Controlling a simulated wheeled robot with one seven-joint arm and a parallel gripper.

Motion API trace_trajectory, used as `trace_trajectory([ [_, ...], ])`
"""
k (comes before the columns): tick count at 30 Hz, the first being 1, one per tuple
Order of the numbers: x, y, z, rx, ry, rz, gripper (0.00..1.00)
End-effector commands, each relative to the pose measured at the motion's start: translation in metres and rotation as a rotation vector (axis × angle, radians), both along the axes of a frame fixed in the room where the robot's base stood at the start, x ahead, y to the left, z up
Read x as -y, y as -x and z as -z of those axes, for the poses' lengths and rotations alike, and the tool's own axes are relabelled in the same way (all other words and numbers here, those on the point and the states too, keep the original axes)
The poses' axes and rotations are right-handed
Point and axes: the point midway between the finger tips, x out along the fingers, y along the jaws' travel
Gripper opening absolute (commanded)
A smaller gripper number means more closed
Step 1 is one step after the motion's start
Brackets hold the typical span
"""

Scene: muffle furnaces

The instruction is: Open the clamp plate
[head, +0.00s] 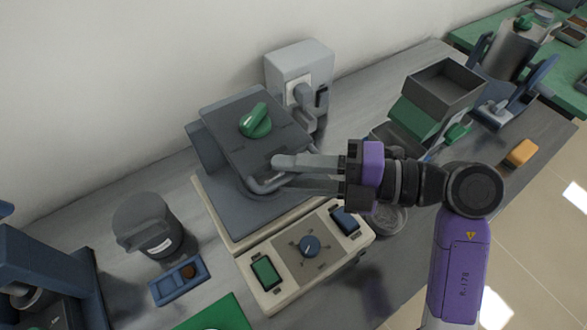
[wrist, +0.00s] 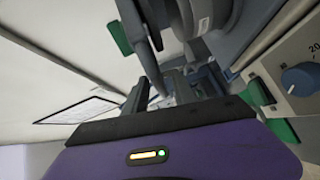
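The clamp plate (head: 235,130) is a dark grey slab with a green knob (head: 255,120) on top. It lies over the cream-coloured appliance base (head: 232,236), slightly tilted in the picture. A grey looped handle (head: 262,184) sticks out at its front edge. My gripper (head: 290,173) reaches in from the right at this handle, its two fingers apart. In the wrist view, a dark bar, apparently the handle (wrist: 142,42), runs down to between the fingertips (wrist: 162,92). Whether the fingers press on it cannot be told. The far end of the handle is partly hidden.
The base's control panel has a blue dial (head: 309,246) and green and blue switches. A dark round container (head: 148,226) and a blue tray (head: 179,281) stand to the left. A wall socket box (head: 300,65) is behind. An open grey box (head: 445,85) stands to the right.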

Motion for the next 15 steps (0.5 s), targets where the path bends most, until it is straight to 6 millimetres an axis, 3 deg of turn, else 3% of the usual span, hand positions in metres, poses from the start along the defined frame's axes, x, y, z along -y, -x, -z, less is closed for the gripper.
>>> trace_trajectory([
  [1, 0.0001, 0.0000, 0.0000, 0.000, 0.000, 0.000, 0.20],
  [4, 0.0002, 0.0002, 0.0004, -0.001, 0.001, -0.001, 0.00],
  [15, 0.0004, 0.0006, 0.0031, -0.006, 0.005, -0.002, 0.00],
])
